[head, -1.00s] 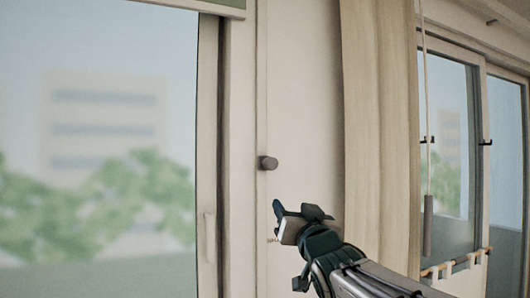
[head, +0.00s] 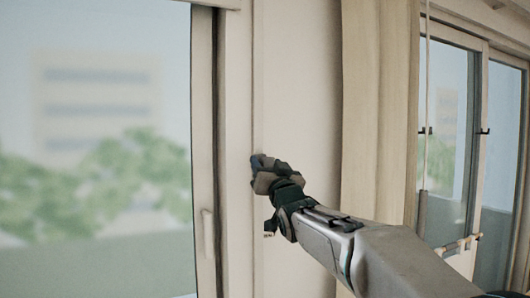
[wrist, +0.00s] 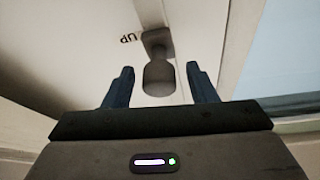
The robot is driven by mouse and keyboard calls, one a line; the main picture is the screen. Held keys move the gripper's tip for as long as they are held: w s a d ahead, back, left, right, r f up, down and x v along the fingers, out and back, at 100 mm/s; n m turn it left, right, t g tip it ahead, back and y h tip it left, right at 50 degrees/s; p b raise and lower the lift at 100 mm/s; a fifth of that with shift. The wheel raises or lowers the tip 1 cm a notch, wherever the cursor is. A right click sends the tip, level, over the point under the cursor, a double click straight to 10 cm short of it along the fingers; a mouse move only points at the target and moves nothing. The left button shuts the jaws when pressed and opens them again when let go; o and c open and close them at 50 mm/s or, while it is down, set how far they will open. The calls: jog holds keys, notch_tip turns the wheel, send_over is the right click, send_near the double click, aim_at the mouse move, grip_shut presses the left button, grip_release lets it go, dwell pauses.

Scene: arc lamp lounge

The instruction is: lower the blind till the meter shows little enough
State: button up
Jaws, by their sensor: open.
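A dark grey knob (wrist: 158,78) on a bracket sticks out from the pale wall strip in the wrist view, beside the upside-down letters "UP" (wrist: 129,38). My gripper (wrist: 161,76) is open, with its two blue fingers on either side of the knob and gaps to both. In the head view my gripper (head: 258,163) is at the wall strip right of the large window and hides the knob. Of the blind, at most a sliver of its lower edge shows at the top of the window. No meter is in view.
A large window (head: 100,150) fills the left, with a handle (head: 208,235) on its frame. A beige curtain (head: 378,110) hangs to the right of the wall strip. Beyond it are a hanging cord with a grey weight (head: 422,215) and glazed doors (head: 450,140).

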jog(key=shift+p+x, duration=0.4)
jog(key=shift+x, duration=0.85)
grip_shut()
jog(key=shift+f, duration=0.1)
notch_tip(320, 180, down, 23)
jog(key=b, duration=2.4)
jog(key=shift+d+r, duration=0.15)
jog(key=shift+r, duration=0.1)
